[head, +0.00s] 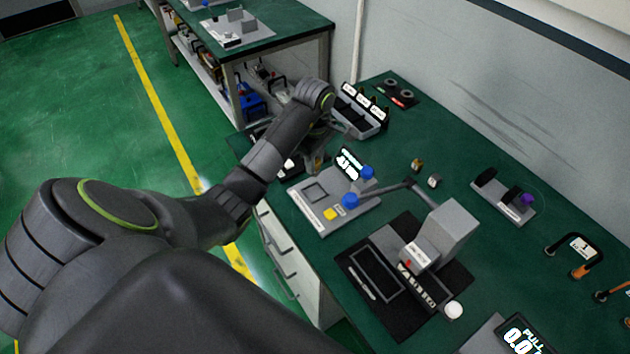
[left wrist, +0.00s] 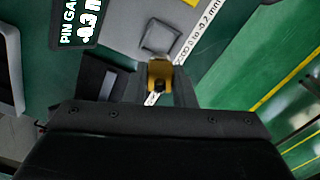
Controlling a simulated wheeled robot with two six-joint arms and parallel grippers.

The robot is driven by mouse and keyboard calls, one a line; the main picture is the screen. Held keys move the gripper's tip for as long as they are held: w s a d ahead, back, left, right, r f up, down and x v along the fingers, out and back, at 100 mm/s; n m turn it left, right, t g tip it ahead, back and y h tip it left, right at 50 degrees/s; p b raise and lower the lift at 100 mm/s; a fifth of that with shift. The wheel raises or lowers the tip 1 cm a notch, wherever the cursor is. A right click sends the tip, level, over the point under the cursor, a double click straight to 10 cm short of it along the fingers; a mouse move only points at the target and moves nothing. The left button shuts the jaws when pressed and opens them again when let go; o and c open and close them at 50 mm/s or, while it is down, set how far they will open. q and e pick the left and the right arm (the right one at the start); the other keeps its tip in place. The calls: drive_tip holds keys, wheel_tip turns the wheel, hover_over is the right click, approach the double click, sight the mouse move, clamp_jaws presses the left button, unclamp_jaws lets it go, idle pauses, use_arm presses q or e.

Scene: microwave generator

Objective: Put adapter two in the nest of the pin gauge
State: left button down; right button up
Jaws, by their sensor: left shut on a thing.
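My left gripper (head: 316,160) is at the far left part of the green bench, beside the pin gauge. In the left wrist view the fingers (left wrist: 159,88) are shut on a small brass-coloured adapter (left wrist: 160,70) with a dark hole; I see no number on it. The pin gauge (head: 310,208) is a light grey plate with a lit display (head: 349,160), blue knobs and a yellow button. A square outlined nest on it (head: 315,192) looks empty; in the left wrist view the nest (left wrist: 160,38) lies just beyond the adapter, apart from it.
Two small pieces (head: 417,165) stand on the bench behind the gauge. A black mat (head: 408,325) with a grey device (head: 447,230) lies to the right. A rack of dark bins (head: 360,112) stands behind the gripper. A small grey stand (head: 503,198) is near the wall.

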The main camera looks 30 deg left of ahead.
use_arm(q)
wheel_tip(320, 180, down, 4)
drive_tip(key=b, duration=0.2)
drive_tip(key=shift+r+b, duration=0.1)
drive_tip(key=shift+b, duration=0.3)
wheel_tip(320, 180, down, 4)
drive_tip(key=shift+s+r+p, duration=0.1)
drive_tip(key=shift+r+p, duration=0.1)
drive_tip(key=shift+p, duration=0.8)
drive_tip(key=shift+f, duration=0.3)
use_arm(e)
drive_tip(key=shift+s+f, duration=0.3)
drive_tip(key=shift+f, duration=0.65)
use_arm(q)
drive_tip(key=shift+f, duration=0.1)
drive_tip(key=shift+f, duration=0.15)
drive_tip(key=c, duration=1.2)
unclamp_jaws()
use_arm(e)
drive_tip(key=shift+f, duration=0.1)
